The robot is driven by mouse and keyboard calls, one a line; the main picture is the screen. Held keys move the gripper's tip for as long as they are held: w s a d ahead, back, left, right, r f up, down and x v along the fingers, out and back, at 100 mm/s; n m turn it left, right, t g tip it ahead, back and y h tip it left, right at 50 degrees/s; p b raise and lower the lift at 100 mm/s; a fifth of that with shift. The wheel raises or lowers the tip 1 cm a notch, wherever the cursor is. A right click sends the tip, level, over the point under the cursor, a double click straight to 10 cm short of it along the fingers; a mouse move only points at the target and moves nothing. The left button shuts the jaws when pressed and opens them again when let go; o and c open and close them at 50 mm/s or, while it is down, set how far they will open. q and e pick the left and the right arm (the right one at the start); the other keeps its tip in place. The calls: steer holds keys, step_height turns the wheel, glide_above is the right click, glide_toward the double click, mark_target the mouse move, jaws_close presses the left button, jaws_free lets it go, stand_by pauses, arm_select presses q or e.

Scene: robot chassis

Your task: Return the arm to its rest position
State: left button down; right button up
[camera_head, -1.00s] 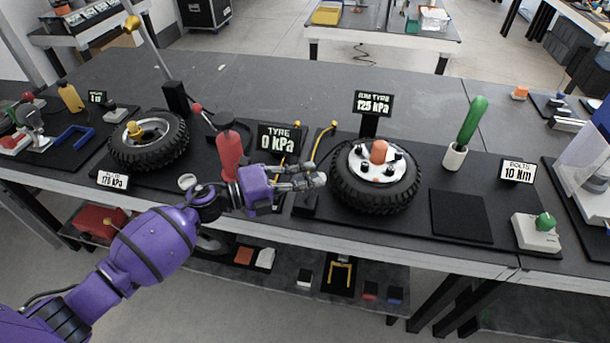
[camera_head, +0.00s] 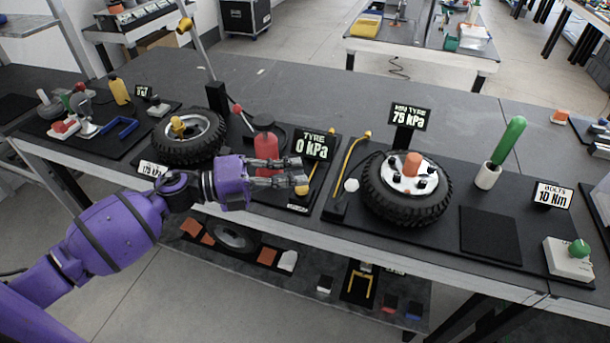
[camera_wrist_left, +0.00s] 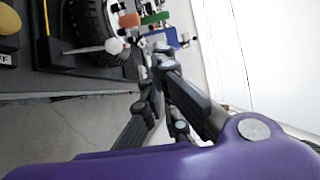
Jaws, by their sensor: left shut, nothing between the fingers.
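My left gripper (camera_head: 303,182) reaches in from the left on its purple arm in the head view. Its fingers are together and empty, above the front part of the bench, in front of the red cylinder (camera_head: 265,146) and the "TYRE 0 kPa" sign (camera_head: 315,146). I cannot tell whether it touches anything. In the left wrist view the dark finger links show close up, with a tyre (camera_wrist_left: 88,25) beyond them. My right gripper is not in view.
The bench (camera_head: 290,95) holds a tyre (camera_head: 187,150) behind my forearm and a wheel (camera_head: 405,207) right of the gripper, with a "75 kPa" sign (camera_head: 409,116) behind it. The bench's rear strip is clear.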

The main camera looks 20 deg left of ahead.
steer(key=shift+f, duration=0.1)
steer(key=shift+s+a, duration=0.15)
